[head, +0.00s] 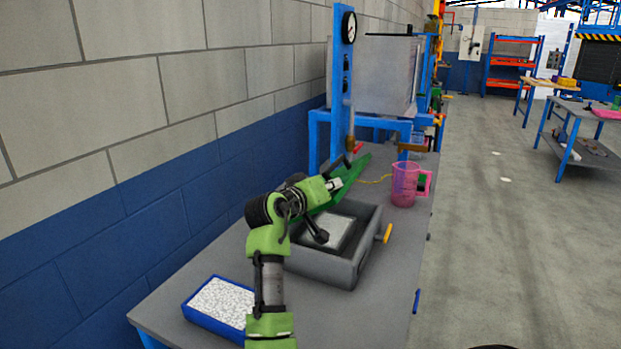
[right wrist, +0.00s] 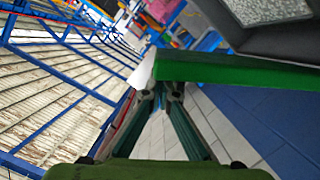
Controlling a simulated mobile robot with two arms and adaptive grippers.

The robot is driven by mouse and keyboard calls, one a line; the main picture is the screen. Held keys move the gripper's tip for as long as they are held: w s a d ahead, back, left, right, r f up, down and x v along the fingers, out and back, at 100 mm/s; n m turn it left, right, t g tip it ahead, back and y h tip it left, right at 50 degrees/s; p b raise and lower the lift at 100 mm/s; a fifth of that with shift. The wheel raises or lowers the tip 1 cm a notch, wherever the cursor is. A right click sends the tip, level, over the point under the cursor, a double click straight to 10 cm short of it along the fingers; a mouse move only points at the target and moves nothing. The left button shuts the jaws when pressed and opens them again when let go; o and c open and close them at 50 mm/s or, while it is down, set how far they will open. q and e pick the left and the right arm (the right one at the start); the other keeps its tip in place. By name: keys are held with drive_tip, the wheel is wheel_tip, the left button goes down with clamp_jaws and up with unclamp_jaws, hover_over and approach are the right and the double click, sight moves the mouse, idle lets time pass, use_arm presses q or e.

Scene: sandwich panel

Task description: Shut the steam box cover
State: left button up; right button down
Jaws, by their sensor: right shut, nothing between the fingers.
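The steam box (head: 323,266) is a grey open-topped box on the bench, with a yellow handle (head: 387,234) on its right side. A pale speckled block (head: 326,232) lies inside. Its green cover (head: 350,178) stands open, tilted up at the back left and partly hidden by my right arm. My right gripper (head: 345,162) is shut and empty, close to the cover. In the right wrist view the cover's green edge (right wrist: 235,70) runs just beyond the fingertips (right wrist: 160,92); I cannot tell whether they touch. My left gripper is not in view.
A blue tray of white beads (head: 216,304) is on the near left of the bench. A pink jug (head: 405,186) stands right of the cover. A blue frame with a gauge (head: 349,27) rises behind the box.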

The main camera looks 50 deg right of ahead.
sight(337, 203)
drive_tip(key=shift+m, duration=0.5)
drive_tip(key=s+f, duration=0.1)
drive_tip(key=s+f+b, duration=0.1)
drive_tip(key=f, duration=0.1)
drive_tip(key=shift+s+d+f, duration=0.15)
drive_tip(key=shift+s+f, duration=0.05)
drive_tip(key=shift+s, duration=0.15)
drive_tip(key=shift+s+d+f+b, duration=0.2)
drive_tip(key=shift+s+f+b, duration=0.35)
drive_tip(key=shift+f, duration=0.3)
